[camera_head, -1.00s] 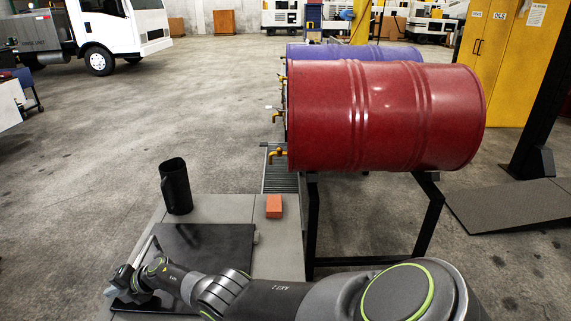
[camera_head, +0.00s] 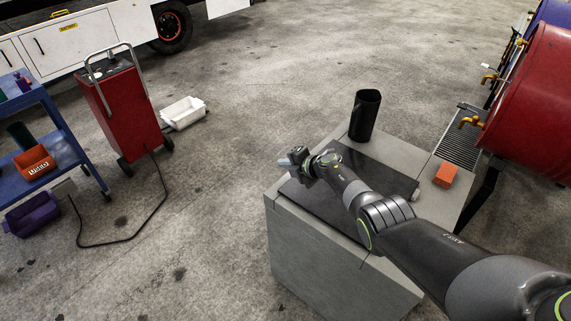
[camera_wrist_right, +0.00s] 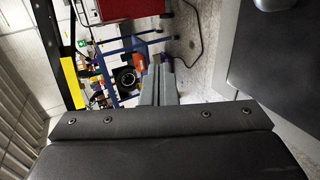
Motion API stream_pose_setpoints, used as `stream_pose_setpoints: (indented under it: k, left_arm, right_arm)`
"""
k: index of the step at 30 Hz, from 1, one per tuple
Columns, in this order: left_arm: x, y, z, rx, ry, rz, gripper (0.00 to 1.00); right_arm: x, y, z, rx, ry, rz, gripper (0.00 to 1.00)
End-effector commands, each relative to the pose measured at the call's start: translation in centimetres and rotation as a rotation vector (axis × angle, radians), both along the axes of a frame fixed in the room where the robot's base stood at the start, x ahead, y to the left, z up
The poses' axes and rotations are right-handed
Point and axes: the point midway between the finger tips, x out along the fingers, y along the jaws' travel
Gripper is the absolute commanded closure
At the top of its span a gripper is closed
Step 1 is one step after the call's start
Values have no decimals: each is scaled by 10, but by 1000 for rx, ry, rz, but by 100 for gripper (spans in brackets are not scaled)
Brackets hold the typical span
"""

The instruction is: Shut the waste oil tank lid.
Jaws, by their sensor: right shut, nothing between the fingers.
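The waste oil tank (camera_head: 315,247) is a grey box standing on the floor. Its dark, flat lid (camera_head: 365,167) lies over the top and looks level; my right arm hides part of it, and I cannot tell whether a small gap remains under it. My right gripper (camera_head: 289,161) is at the lid's left edge, with its tip pointing outward to the left. It is shut and empty; its fingers (camera_wrist_right: 157,86) are together in the right wrist view. I cannot tell whether it touches the lid. My left gripper is out of view.
A black jug (camera_head: 364,115) stands on the far part of the top, and an orange block (camera_head: 445,174) lies to the right. A red drum (camera_head: 535,100) with a tap is at the right. A red wheeled unit (camera_head: 122,108) and blue cart (camera_head: 62,145) stand left.

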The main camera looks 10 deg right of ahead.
Motion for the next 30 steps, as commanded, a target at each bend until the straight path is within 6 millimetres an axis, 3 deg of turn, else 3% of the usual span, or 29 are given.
stream_pose_setpoints:
  k: [1, 3, 12, 25, 30]
  left_arm:
    - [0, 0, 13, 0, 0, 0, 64]
    - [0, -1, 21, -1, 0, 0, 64]
    - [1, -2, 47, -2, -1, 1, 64]
    - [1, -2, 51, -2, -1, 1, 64]
    - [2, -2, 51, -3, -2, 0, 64]
  right_arm:
    - [0, 0, 14, 0, -2, 0, 100]
    - [0, 0, 24, 0, -2, 0, 100]
    - [0, 0, 57, 0, -2, 0, 100]
    - [1, -4, 65, 18, -21, -32, 100]
    - [1, -32, 75, 121, -128, -223, 100]
